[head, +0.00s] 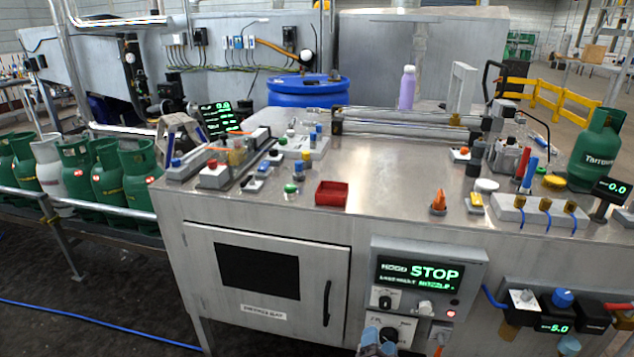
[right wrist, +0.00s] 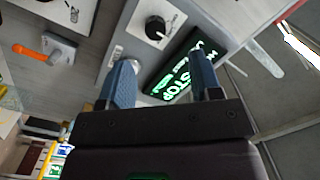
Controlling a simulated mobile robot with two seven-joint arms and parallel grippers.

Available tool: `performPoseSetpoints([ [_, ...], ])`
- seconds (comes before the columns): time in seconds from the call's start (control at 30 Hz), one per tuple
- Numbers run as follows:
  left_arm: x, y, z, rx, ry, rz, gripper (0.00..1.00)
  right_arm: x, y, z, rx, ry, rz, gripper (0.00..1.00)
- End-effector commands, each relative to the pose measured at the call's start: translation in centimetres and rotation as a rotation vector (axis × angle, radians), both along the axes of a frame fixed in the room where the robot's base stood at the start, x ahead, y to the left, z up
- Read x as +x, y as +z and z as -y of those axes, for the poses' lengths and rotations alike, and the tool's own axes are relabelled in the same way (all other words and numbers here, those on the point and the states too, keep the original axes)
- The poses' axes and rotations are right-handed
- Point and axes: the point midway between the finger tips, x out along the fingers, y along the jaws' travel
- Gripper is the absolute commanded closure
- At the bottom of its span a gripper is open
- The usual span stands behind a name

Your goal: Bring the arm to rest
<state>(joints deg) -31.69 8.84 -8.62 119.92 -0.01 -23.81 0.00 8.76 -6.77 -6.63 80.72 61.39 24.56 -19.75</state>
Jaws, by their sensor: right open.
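My right gripper (head: 377,345) shows only as blue fingertips at the bottom edge of the head view, in front of the lower part of the control box (head: 428,283). In the right wrist view, the two blue fingers of the right gripper (right wrist: 163,82) stand apart with nothing between them. Beyond them are a black knob (right wrist: 155,27) and the green-lettered STOP display (right wrist: 183,68). Whether the fingertips touch the panel cannot be told. My left gripper is not in view.
The metal bench (head: 395,185) carries a red tray (head: 331,193), switches, valves and a purple bottle (head: 407,88). A green cylinder (head: 597,150) stands at its right. Several cylinders (head: 77,172) line the conveyor at left. The floor at lower left is clear except for a blue hose (head: 95,325).

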Motion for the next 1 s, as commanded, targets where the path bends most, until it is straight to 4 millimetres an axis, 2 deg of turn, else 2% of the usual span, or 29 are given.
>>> performPoseSetpoints([
  [0.17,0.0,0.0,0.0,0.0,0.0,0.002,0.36,1.1,3.7,-2.7,-0.083,0.204,0.038,0.42],
  [0.27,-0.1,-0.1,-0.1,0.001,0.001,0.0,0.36,0.1,5.0,-2.9,-0.185,0.303,0.02,0.42],
  [0.37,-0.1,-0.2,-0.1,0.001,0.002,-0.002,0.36,-2.0,5.2,-2.1,-0.302,0.377,-0.039,0.42],
  [0.47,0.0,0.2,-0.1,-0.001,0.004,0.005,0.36,-5.3,4.6,-0.3,-0.435,0.427,-0.137,0.42],
  [0.8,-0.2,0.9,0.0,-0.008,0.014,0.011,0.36,-19.1,2.2,7.8,-0.798,0.453,-0.491,0.42],
  [1.0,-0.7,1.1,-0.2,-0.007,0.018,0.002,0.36,-25.5,0.6,10.1,-0.834,0.469,-0.598,0.42],
])
